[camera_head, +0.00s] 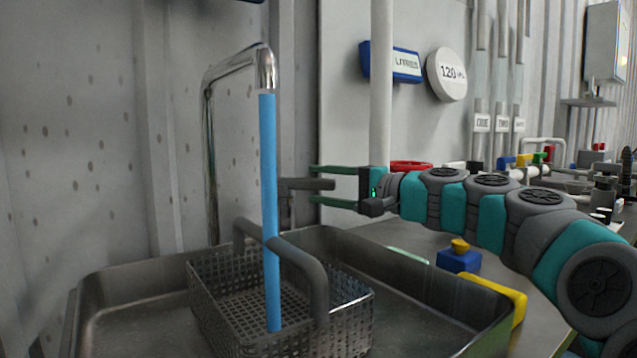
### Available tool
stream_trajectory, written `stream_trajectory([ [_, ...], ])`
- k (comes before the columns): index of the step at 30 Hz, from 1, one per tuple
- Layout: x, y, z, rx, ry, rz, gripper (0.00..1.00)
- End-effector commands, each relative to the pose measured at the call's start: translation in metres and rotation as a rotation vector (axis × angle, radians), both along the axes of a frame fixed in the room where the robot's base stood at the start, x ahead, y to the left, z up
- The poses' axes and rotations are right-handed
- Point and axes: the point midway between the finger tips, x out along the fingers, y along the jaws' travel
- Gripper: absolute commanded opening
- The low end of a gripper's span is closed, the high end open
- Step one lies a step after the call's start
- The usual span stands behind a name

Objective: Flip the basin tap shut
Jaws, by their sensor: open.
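The basin tap has a tall chrome spout (264,70), and a blue stream of water (269,210) runs from it down into the basket. A dark grey tap lever (298,185) sticks out to the right, roughly level, beside the stream. My gripper (313,184) comes from the right with its two thin green fingers open, one above and one below the lever's end in the picture. I cannot tell whether either finger touches the lever.
A metal basin (430,290) holds a perforated basket (340,325) with raised grey handles below my gripper. A white vertical pipe (381,80) stands behind my gripper. A blue box with a yellow button (459,258) and a yellow bar (495,290) lie to the right.

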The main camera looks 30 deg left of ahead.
Motion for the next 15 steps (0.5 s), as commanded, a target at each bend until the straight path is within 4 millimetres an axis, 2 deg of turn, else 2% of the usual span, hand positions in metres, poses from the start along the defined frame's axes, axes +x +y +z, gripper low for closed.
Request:
stream_trajectory([
  [3, 0.001, 0.0091, -0.0011, -0.002, 0.002, 0.001, 0.57],
  [10, 0.001, 0.0101, -0.001, -0.001, 0.001, 0.0, 0.57],
  [15, 0.0009, 0.01, -0.0008, -0.001, 0.001, 0.0, 0.4],
])
